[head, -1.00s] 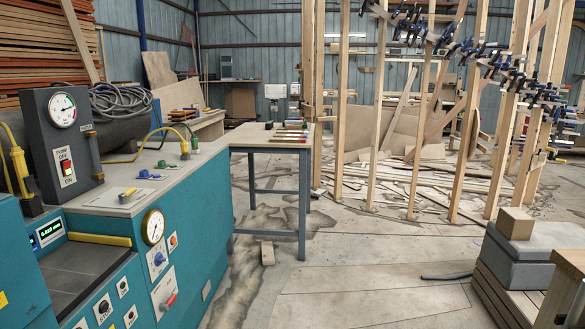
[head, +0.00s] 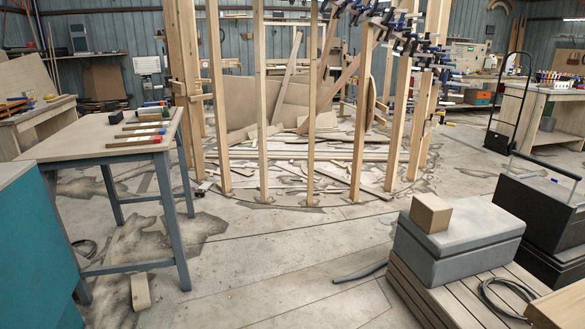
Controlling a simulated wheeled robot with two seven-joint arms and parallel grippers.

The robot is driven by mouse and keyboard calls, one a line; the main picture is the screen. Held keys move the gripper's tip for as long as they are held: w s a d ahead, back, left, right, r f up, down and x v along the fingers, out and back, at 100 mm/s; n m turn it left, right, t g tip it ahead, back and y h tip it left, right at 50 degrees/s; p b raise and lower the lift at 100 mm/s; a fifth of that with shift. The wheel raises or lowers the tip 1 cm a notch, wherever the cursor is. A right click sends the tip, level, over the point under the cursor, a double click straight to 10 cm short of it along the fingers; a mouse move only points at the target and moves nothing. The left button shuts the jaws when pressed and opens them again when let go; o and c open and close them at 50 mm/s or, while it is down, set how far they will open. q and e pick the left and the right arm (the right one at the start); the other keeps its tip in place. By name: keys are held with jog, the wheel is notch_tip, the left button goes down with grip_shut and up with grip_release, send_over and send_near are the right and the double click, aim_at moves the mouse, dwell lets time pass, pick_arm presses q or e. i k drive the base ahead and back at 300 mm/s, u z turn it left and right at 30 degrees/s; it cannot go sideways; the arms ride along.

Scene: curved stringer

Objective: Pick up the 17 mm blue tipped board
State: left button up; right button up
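Several short, narrow boards (head: 138,134) with coloured tips lie side by side on a work table (head: 75,140) with blue-grey legs, at the left of the head view. The nearest one has a red tip. No thickness marking can be read. Neither of my grippers is in view.
A teal machine (head: 35,250) stands at the near left. Upright posts with clamps (head: 262,110) fill the middle. Grey cases (head: 460,240) on a pallet stand at right.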

aim_at(156, 130)
jog(key=u, duration=0.05)
jog(key=i, duration=2.45)
jog(key=u, duration=1.25)
jog(key=i, duration=1.3)
jog(key=u, duration=0.6)
